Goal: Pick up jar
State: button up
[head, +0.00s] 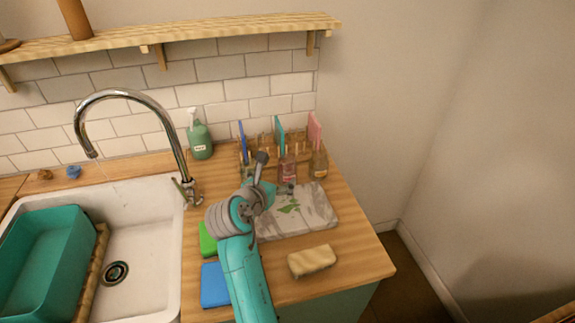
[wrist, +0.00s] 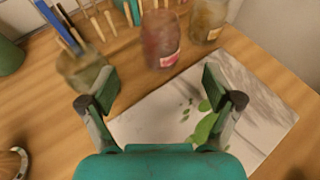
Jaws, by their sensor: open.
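A reddish glass jar (wrist: 161,42) with a label stands upright at the top centre of the wrist view. In the head view this reddish jar (head: 288,170) is behind the marbled board. A yellowish jar (wrist: 207,20) stands to its right, also seen in the head view (head: 319,163). A jar holding brushes (wrist: 82,72) is at the left, partly behind my left finger. My gripper (wrist: 160,88) is open and empty, its fingers spread above the board and the counter, short of the reddish jar. It also shows in the head view (head: 276,174).
A wooden rack with upright tools stands behind the jars. A yellowish sponge (head: 312,261), a blue pad (head: 214,286), a green soap bottle (head: 200,140) and a sink (head: 150,220) are around.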

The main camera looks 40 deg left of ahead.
aim_at(283, 173)
jog(key=shift+f+x, duration=0.1)
jog(key=shift+x, duration=2.3)
jog(key=shift+f+x, duration=0.15)
jog(key=shift+x, duration=2.25)
jog(key=shift+s, duration=0.1)
jog(key=c, duration=1.3)
